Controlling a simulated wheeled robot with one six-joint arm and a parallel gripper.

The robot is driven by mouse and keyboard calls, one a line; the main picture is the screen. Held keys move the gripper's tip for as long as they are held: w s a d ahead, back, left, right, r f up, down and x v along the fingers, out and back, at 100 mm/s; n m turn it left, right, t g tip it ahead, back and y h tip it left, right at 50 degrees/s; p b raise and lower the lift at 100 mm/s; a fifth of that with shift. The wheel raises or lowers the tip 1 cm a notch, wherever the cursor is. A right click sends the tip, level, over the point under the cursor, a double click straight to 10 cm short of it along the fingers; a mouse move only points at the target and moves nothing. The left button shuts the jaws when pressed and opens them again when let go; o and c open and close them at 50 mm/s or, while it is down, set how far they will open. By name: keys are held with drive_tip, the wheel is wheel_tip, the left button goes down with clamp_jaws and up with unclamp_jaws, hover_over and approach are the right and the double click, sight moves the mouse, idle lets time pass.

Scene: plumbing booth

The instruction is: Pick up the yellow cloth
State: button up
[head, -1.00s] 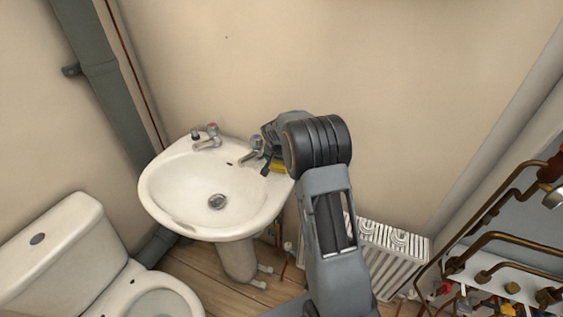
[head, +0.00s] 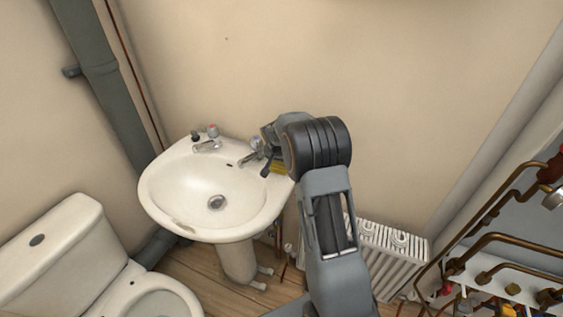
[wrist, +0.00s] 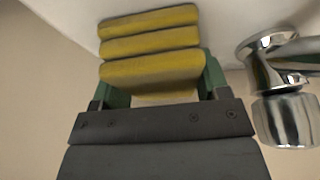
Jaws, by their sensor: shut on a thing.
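The yellow cloth (wrist: 152,45) shows in the wrist view as a stack of folds lying between the green fingers of my gripper (wrist: 155,85). The fingers are shut on it. In the head view a small strip of the yellow cloth (head: 277,168) shows at the right back corner of the washbasin, under my gripper (head: 268,168). My arm hides much of the gripper there. I cannot tell whether the cloth still touches the basin.
A chrome tap (wrist: 278,75) stands close to the right of my gripper in the wrist view. The white washbasin (head: 160,190) has another tap (head: 207,145) at its back left. A toilet (head: 75,245) stands left, a radiator (head: 385,260) and copper pipes (head: 510,245) right.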

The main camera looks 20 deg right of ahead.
drive_tip(key=shift+r, duration=0.1)
drive_tip(key=shift+r+p, duration=0.4)
drive_tip(key=shift+p, duration=0.2)
wheel_tip(320, 180, up, 3)
drive_tip(key=s+d+r+b, duration=0.1)
drive_tip(key=s+r, duration=0.3)
drive_tip(key=s, duration=0.3)
drive_tip(key=s+d+r, duration=0.2)
drive_tip(key=s+r, duration=0.3)
drive_tip(key=s, duration=0.1)
drive_tip(key=shift+s+r+b, duration=0.25)
drive_tip(key=shift+s+b, duration=0.1)
drive_tip(key=shift+b, duration=0.05)
